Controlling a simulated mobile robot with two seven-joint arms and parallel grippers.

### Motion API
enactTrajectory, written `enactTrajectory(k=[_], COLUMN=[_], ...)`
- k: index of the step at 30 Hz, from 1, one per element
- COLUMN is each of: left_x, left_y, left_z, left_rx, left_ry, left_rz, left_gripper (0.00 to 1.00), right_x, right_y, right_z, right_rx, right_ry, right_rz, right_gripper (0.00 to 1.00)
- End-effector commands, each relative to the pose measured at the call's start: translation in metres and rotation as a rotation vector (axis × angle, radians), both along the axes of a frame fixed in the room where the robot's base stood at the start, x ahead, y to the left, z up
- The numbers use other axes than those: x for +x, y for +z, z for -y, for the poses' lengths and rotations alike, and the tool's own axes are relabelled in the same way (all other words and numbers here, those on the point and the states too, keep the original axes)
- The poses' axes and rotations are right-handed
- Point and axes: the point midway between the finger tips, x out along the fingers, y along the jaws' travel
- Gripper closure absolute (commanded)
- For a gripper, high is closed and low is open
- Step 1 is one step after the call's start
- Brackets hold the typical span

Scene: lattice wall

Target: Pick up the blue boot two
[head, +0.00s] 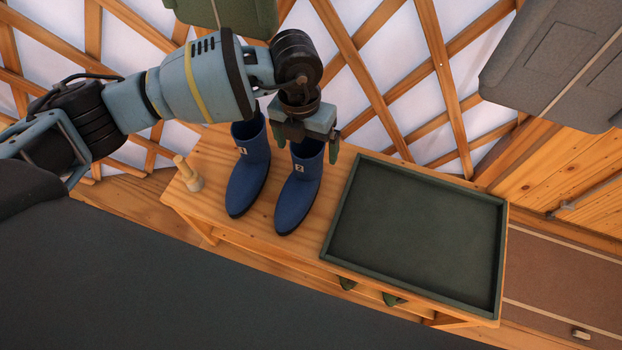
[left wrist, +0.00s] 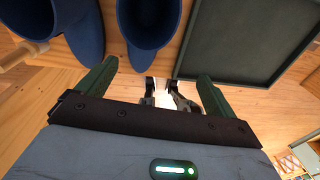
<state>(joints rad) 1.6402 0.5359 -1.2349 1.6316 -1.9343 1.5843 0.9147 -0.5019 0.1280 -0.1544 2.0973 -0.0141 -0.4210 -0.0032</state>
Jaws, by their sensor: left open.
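Blue boot two (head: 298,190), marked with a white 2 label, stands upright on the wooden bench beside the green tray. My left gripper (head: 307,146) is open at the top of its shaft and covers part of its opening. One green finger shows at each side of the shaft; contact cannot be told. In the left wrist view, the open gripper (left wrist: 157,82) is empty and boot two (left wrist: 148,22) lies beyond the fingertips. Blue boot one (head: 248,172), marked 1, stands just left of boot two. My right gripper is not in view.
A dark green tray (head: 333,236) takes up the bench's right part and looks empty. A small wooden peg-like piece (head: 188,174) stands at the bench's left end. A lattice wall (head: 440,70) rises behind. Green items (head: 392,299) show under the bench.

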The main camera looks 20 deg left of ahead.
Motion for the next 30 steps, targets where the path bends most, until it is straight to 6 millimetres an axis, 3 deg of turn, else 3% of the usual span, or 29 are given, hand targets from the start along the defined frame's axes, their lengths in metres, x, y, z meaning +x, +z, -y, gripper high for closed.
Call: enactTrajectory(k=[3,10,18,26,30], left_x=[0.014,0.016,0.016,0.017,0.017], left_y=[0.009,0.01,-0.014,-0.022,-0.039], left_z=[-0.018,-0.022,-0.021,-0.021,-0.022], left_rx=[0.078,0.095,0.093,0.092,0.093], left_ry=[0.024,0.03,0.03,0.03,0.029], left_rz=[0.039,0.046,0.045,0.045,0.042], left_gripper=[0.07,0.07,0.07,0.07,0.07], right_x=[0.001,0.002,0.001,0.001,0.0], right_y=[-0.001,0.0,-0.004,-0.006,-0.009], right_z=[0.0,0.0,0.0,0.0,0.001], right_rx=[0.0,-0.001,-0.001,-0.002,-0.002], right_ry=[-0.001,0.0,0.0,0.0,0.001], right_rz=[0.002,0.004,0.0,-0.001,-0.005], right_gripper=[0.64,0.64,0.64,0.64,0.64])
